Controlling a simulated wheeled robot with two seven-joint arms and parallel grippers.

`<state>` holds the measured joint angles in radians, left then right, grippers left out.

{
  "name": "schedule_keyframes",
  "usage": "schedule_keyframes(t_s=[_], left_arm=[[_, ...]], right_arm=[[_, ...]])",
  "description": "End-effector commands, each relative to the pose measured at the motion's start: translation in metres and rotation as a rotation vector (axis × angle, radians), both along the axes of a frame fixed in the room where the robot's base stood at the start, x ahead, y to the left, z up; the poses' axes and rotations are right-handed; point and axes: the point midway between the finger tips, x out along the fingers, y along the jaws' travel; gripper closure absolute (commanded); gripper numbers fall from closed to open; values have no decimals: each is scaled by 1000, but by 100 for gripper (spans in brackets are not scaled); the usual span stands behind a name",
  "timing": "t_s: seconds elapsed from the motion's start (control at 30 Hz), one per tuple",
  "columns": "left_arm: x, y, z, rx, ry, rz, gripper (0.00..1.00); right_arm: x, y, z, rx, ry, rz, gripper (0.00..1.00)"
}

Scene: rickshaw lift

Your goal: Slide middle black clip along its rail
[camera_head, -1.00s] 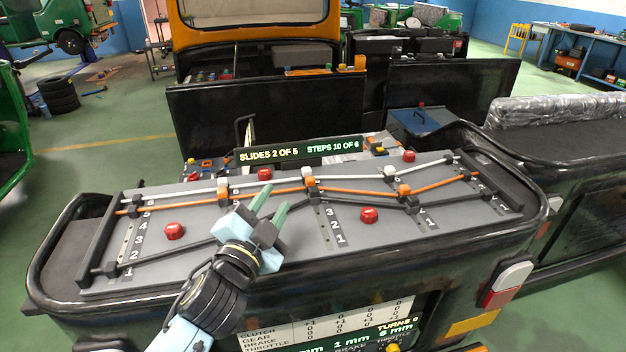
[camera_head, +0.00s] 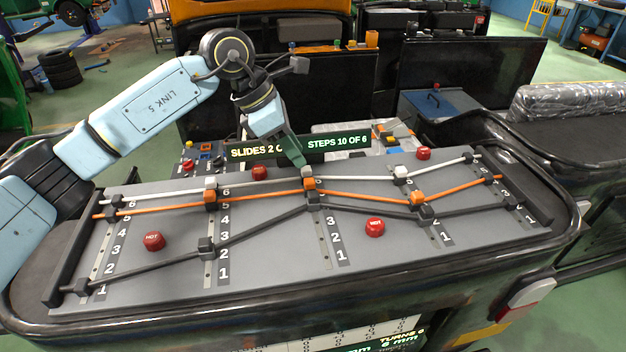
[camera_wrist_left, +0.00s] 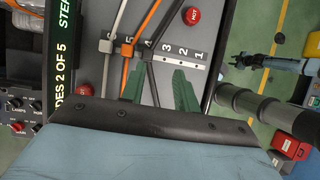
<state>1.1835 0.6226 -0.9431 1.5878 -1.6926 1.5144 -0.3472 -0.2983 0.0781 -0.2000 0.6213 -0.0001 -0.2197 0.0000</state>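The middle black clip (camera_head: 313,202) sits on the central numbered strip, close below the middle orange clip (camera_head: 309,184), at a bend in the black rail (camera_head: 262,224). It also shows in the wrist view (camera_wrist_left: 147,54). My left gripper (camera_head: 297,158) reaches down from behind the panel, its green fingers near the middle white clip, which they partly hide. In the wrist view the left fingers (camera_wrist_left: 158,90) are apart and empty, with the black rail passing between them. What looks like my right arm (camera_wrist_left: 270,62) shows small at the wrist view's right; its gripper state is unclear.
The left black clip (camera_head: 206,247) and right black clip (camera_head: 426,212) share the black rail. Red HOT knobs (camera_head: 154,241) (camera_head: 375,227) stand on the panel. The panel's front is clear.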

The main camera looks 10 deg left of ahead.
Motion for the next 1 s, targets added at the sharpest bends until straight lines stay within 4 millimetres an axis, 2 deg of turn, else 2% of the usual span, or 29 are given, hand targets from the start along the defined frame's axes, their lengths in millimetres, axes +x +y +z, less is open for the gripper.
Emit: schedule_keyframes(t_s=[0.03, 0.1, 0.2, 0.37, 0.7, 0.8, 1.0], left_arm=[[3, 11, 3, 44, -4, 9, 69], [5, 19, 2, 84, -3, 16, 69], [6, 21, -4, 101, 0, 17, 69], [9, 10, -28, 97, 3, 16, 69], [19, -15, -92, 96, 2, 15, 69], [22, -20, -105, 95, 2, 16, 69], [24, -25, -119, 95, 0, 16, 69]], right_arm=[[0, 0, 0, 0, 0, 0, 64], [0, 0, 0, 0, 1, 0, 64], [-1, 0, 1, 0, 1, 1, 64], [-1, 0, 4, -1, 2, 1, 64], [-3, 0, 11, 0, 5, 1, 64], [-3, 0, 12, -1, 5, 1, 64], [-3, -1, 12, -1, 5, 1, 64]])
